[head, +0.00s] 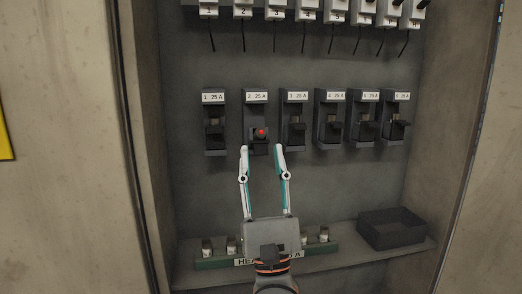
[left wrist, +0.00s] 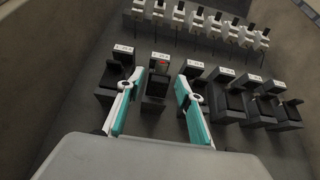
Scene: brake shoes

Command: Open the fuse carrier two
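Fuse carrier two (head: 257,120) is a dark block on the grey back panel, under a white label reading "2 25 A". A red spot shows on its front. It also shows in the left wrist view (left wrist: 156,84), between the fingers. My left gripper (head: 262,149) is open, with its white and teal fingers pointing up at the lower part of carrier two. The fingertips sit to either side of the carrier's lower end; I cannot tell whether they touch it. In the left wrist view the gripper (left wrist: 173,70) has nothing between its fingers but the carrier beyond. My right gripper is not in view.
Fuse carrier one (head: 214,122) and carrier three (head: 294,122) stand close on either side, with more to the right. Numbered switches (head: 275,12) line the top. Below, a shelf holds a dark bin (head: 392,229) and a green rack (head: 215,263) with several fuses.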

